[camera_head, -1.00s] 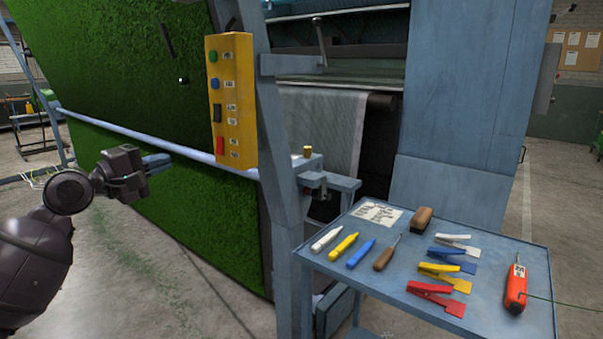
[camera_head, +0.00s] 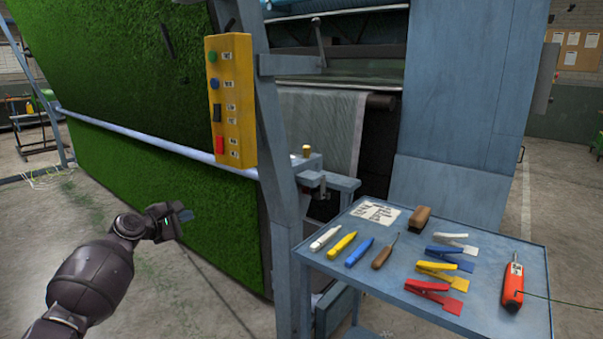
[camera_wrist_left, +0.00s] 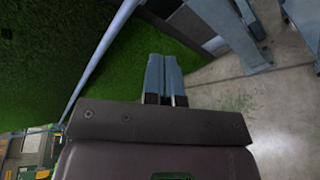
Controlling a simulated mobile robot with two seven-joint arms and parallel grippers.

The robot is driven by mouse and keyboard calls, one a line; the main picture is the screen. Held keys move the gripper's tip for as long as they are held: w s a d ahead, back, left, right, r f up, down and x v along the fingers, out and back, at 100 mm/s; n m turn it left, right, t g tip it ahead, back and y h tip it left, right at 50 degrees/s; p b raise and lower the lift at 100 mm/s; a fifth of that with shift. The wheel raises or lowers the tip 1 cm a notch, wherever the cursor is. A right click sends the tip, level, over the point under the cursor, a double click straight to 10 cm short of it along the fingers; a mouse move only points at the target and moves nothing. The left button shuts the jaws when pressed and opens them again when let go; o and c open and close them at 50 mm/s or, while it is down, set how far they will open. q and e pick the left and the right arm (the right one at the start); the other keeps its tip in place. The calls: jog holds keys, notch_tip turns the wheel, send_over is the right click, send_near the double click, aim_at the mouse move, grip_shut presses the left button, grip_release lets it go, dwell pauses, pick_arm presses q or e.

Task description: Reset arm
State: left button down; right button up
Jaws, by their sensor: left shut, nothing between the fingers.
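My left gripper (camera_head: 183,213) is in front of the lower part of the green turf sheet (camera_head: 120,180) in the head view. Its fingers are together with nothing between them. The left wrist view shows the two blue-grey fingers (camera_wrist_left: 164,78) side by side, with turf to the left and concrete floor to the right. The left arm comes in from the lower left corner. My right gripper is not in view.
A blue-grey table (camera_head: 400,295) at the lower right holds markers, several coloured clamps, a brush and a red tool (camera_head: 513,285). A yellow button box (camera_head: 231,100) hangs on the machine's post (camera_head: 277,150). Open floor (camera_head: 40,225) lies at the left.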

pick_arm(q)
jog(key=w+a+m+t+y, duration=0.2)
jog(key=a+m+y, duration=0.9)
jog(key=m, duration=1)
jog(key=s+d+f+g+h, duration=0.1)
jog(key=s+d+f, duration=0.3)
jog(key=s+f, duration=0.95)
jog(key=s+d+f+g+h, duration=0.2)
jog(key=s+d+f, duration=0.3)
jog(key=s+f, duration=0.85)
jog(key=s+d+n+p, duration=0.1)
jog(key=s+d, duration=0.2)
jog(key=s, duration=1.1)
jog(key=s+d+n+g, duration=0.1)
jog(key=s+d, duration=0.2)
jog(key=s, duration=1.2)
jog(key=shift+s+g+p, duration=0.15)
jog(key=shift+g+p, duration=0.15)
jog(key=shift+p, duration=0.1)
